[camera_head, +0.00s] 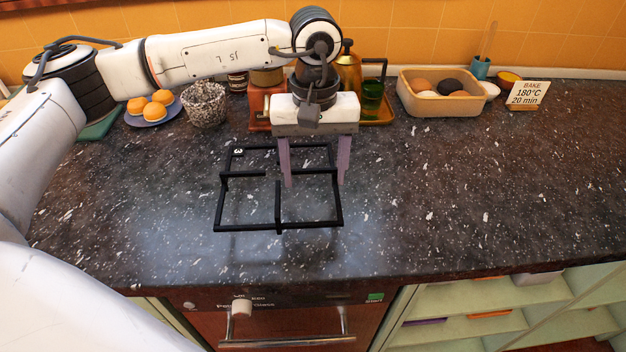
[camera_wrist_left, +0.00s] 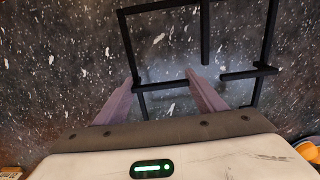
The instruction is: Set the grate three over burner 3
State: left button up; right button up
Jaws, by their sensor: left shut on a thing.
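The grate (camera_head: 278,205) is a black open square frame with short bars pointing inward and a small white "3" mark at its far left corner. It is over the dark speckled counter in the head view. It also shows in the left wrist view (camera_wrist_left: 204,35). My left gripper (camera_head: 315,184) points down at the grate's right part, its purple fingers spread and shut on the grate. The fingers also show in the left wrist view (camera_wrist_left: 163,80). I cannot tell whether the grate touches the counter. I cannot make out burner 3. My right gripper is not in view.
A speckled pot (camera_head: 205,104), a plate of orange buns (camera_head: 152,117), a tray with bottles (camera_head: 378,118) and a bread box (camera_head: 440,104) stand along the back. A bake sign (camera_head: 527,96) is at back right. The counter's right side is clear. An oven handle (camera_head: 287,341) is below the front edge.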

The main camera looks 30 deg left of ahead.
aim_at(315, 199)
pick_arm(q)
jog(key=shift+f, duration=1.75)
jog(key=shift+f, duration=0.1)
jog(key=shift+f, duration=0.15)
jog(key=o, duration=1.4)
